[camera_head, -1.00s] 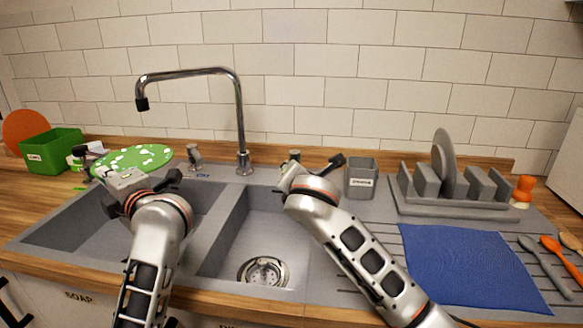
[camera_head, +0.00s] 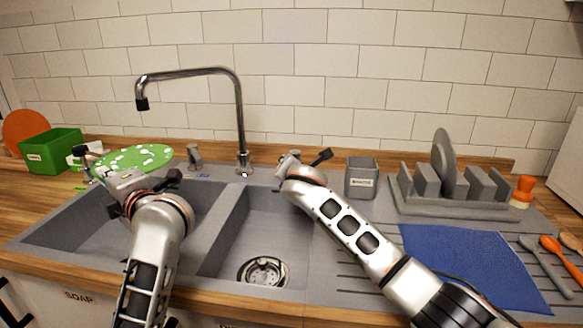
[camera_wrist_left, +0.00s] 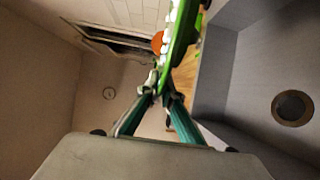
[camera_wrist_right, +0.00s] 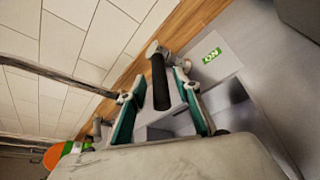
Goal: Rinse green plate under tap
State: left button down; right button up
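The green plate (camera_head: 136,158) with white spots is held over the left basin, below the tap spout (camera_head: 142,103) in the head view. My left gripper (camera_head: 128,176) is shut on its rim; the left wrist view shows the plate (camera_wrist_left: 183,38) edge-on between the fingertips. The chrome tap (camera_head: 240,120) stands behind the sink; no water shows from it. My right gripper (camera_head: 304,160) is right of the tap base. In the right wrist view its fingers (camera_wrist_right: 158,100) are apart, with a black lever (camera_wrist_right: 160,82) between them. I cannot tell whether they touch it. A green ON label (camera_wrist_right: 211,56) is beside the lever.
The right basin (camera_head: 265,235) is empty. A grey holder (camera_head: 361,180), a dish rack (camera_head: 455,205) and a blue cloth (camera_head: 470,265) are at the right. A green box (camera_head: 52,152) stands at the far left. A small fitting (camera_head: 195,157) stands left of the tap.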

grip_shut()
jog(key=shift+d, duration=0.15)
jog(key=shift+w+d+n+g+y, duration=0.1)
jog(key=shift+d+n+g+y, duration=0.15)
jog(key=shift+d+n+y, duration=0.35)
jog(key=shift+d+n+g+y, duration=0.25)
jog(key=shift+n+y, duration=0.45)
jog(key=shift+y, duration=0.3)
grip_release()
